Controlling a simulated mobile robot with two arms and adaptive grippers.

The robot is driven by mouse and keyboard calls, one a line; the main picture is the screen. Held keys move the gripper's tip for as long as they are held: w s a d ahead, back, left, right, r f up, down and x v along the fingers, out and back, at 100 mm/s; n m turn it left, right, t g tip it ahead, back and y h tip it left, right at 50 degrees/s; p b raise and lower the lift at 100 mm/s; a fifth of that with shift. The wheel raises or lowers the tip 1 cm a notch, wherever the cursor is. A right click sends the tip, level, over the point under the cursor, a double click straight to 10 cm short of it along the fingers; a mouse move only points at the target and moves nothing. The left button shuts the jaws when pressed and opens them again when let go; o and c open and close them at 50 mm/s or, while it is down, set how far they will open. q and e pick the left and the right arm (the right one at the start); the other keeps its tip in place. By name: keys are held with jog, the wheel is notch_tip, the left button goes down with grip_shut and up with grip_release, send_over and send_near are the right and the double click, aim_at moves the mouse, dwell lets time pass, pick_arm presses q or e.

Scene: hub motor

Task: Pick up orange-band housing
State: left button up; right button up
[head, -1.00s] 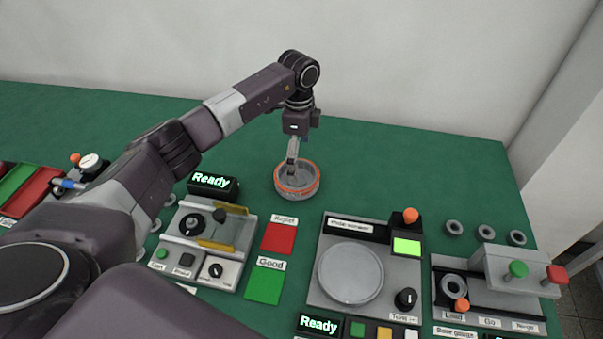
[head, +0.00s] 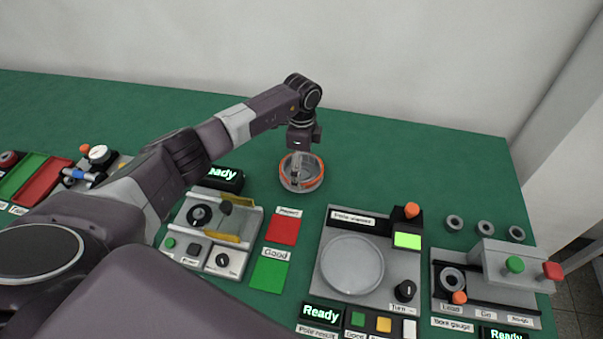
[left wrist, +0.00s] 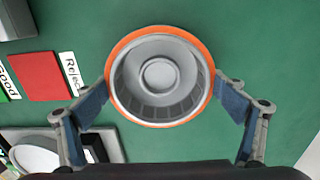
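The orange-band housing (head: 301,184), a grey round cup with an orange rim, stands on the green table behind the Reject pad. The left wrist view shows it from above (left wrist: 158,76), with its open side and central hub facing me. My left gripper (head: 297,168) is down at the housing. In the left wrist view its two blue-padded fingers (left wrist: 160,92) are spread wide on opposite sides of the rim. The fingertips look very close to the rim; I cannot tell whether they touch. My right gripper is not in view.
A red Reject pad (head: 284,230) and green Good pad (head: 269,273) lie in front of the housing. A fixture with yellow guides (head: 230,240) is front left, and a station with a round plate (head: 351,265) is front right. The table behind is clear.

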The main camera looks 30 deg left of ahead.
pick_arm(q)
jog(key=shift+w, duration=0.1)
jog(key=c, duration=0.7)
jog(key=shift+r, duration=0.1)
